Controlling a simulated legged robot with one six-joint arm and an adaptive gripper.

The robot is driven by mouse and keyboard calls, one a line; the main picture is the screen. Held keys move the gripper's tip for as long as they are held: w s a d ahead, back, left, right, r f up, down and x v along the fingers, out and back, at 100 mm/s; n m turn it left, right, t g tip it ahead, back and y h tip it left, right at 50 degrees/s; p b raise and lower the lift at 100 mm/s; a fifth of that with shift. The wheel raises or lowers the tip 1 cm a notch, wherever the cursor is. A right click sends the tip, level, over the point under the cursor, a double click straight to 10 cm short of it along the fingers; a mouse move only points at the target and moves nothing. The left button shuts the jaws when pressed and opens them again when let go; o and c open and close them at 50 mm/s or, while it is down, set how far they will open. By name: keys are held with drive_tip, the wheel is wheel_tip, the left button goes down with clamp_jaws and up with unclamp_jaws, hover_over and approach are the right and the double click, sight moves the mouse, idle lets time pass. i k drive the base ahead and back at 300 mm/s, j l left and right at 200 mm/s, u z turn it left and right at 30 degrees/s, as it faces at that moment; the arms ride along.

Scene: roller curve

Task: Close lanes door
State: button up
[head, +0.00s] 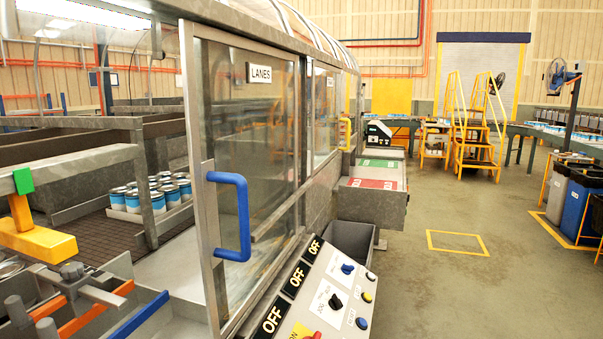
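The lanes door (215,130) is a metal-framed clear panel left of centre in the head view. A sign reading LANES (259,73) shows at its upper part. A blue C-shaped handle (245,215) sits on the door's left upright. To the left of that upright the machine's side looks open, and the inside shows with no panel in front. The door seems to stand slid to the right, over the neighbouring panel. My gripper is not in view.
Blue-and-white cans (160,192) stand inside the machine, left of the door. A control panel (325,300) with OFF signs and knobs juts out below right of the handle. Yellow steps (475,130) stand farther back. The floor (440,275) on the right is clear.

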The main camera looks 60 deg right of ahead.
sight(204, 178)
drive_tip(key=k+j+z, duration=0.1)
drive_tip(key=z, duration=1.15)
drive_tip(key=i+z, duration=0.15)
drive_tip(key=z, duration=0.3)
